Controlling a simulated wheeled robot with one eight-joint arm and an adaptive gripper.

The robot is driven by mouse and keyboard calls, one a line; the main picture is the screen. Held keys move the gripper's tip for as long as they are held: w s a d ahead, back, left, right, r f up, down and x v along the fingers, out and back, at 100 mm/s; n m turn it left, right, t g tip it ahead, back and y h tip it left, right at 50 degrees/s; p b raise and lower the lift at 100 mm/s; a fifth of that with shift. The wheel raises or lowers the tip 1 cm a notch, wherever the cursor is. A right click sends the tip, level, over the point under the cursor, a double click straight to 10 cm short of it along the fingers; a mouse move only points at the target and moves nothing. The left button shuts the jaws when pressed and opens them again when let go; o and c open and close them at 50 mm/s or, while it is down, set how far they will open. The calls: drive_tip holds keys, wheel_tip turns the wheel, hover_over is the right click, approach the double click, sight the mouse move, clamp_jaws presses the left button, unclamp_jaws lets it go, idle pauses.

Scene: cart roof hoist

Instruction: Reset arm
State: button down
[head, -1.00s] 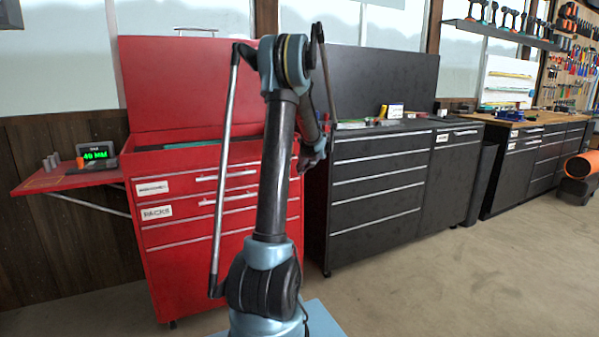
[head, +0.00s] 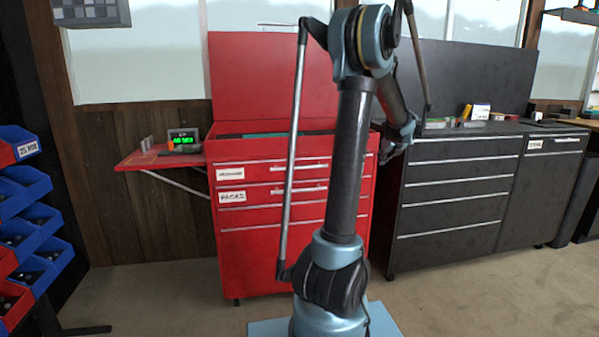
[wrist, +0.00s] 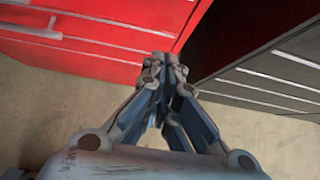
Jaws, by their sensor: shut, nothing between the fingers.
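My arm rises in the middle of the head view, bent at the top, with its forearm sloping down to the right and away. My gripper (head: 392,154) is at its end, in front of the gap between the red tool cart (head: 250,241) and the black cabinet (head: 443,216). In the wrist view my gripper (wrist: 165,66) points toward that same gap, with its fingertips together and nothing between them. It appears apart from both. Part of the red cart is hidden behind my arm.
A side shelf (head: 160,158) on the red cart's left carries a green-lit display (head: 182,141) and small cylinders. Blue bins (head: 28,180) stand at the far left. Small items lie on the black cabinet's top. Open floor (head: 160,290) lies in front of the carts.

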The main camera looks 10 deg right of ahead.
drive_tip(key=s+a+n+g+y, duration=0.1)
drive_tip(key=s+a+n, duration=0.45)
drive_tip(key=a, duration=0.45)
drive_tip(key=s+a+f+n+g, duration=0.1)
drive_tip(key=s+a+n, duration=0.4)
drive_tip(key=a, duration=0.5)
drive_tip(key=s+a+n+g+y, duration=0.15)
drive_tip(key=s+a+n, duration=0.25)
drive_tip(key=a+n, duration=0.45)
drive_tip(key=s+a+f+n+g, duration=0.1)
drive_tip(key=s+a+f+n, duration=0.3)
drive_tip(key=s, duration=0.4)
drive_tip(key=s+a+f+n+g+h, duration=0.1)
drive_tip(key=s+a+f+n, duration=0.3)
drive_tip(key=s+n, duration=0.3)
drive_tip(key=s+a+f+n+g+h, duration=0.1)
drive_tip(key=s+a+f+n, duration=0.3)
drive_tip(key=s, duration=0.5)
drive_tip(key=shift+s+f+n, duration=0.15)
drive_tip(key=shift+f+n, duration=0.3)
drive_tip(key=shift+n, duration=0.65)
drive_tip(key=shift+a+h, duration=0.1)
drive_tip(key=shift+h, duration=0.15)
drive_tip(key=shift+w+f, duration=0.2)
drive_tip(key=shift+w, duration=0.25)
